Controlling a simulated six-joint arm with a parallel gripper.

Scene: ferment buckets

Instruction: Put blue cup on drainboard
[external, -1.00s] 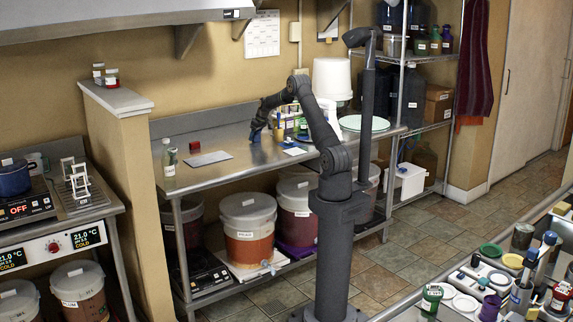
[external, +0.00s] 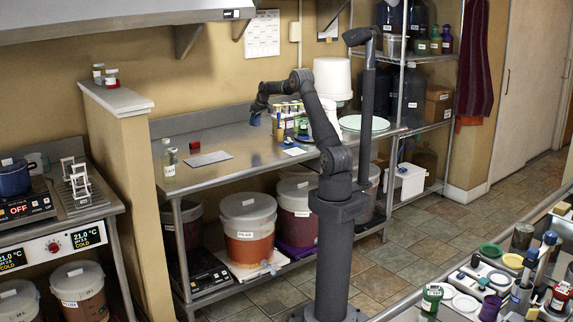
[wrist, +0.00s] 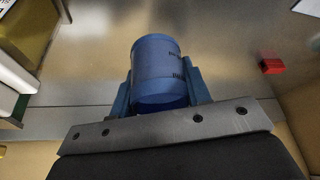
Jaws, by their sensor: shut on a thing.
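The blue cup (wrist: 158,68) is between the two blue fingers of my gripper (wrist: 160,92) in the wrist view, with dark print on its side. My gripper (external: 256,109) is shut on it. In the external view the cup (external: 254,119) shows small beneath the gripper, over the back of the steel bench. I cannot tell surely which surface is the drainboard; a pale tray (external: 466,274) with lids and cups at the lower right may be it.
Several bottles and upright items (external: 290,120) stand just right of the gripper on the steel bench (external: 225,175). A red block (external: 195,145), a grey plate (external: 207,159) and a clear bottle (external: 169,160) are to its left. A pale round plate (external: 363,123) lies at the right.

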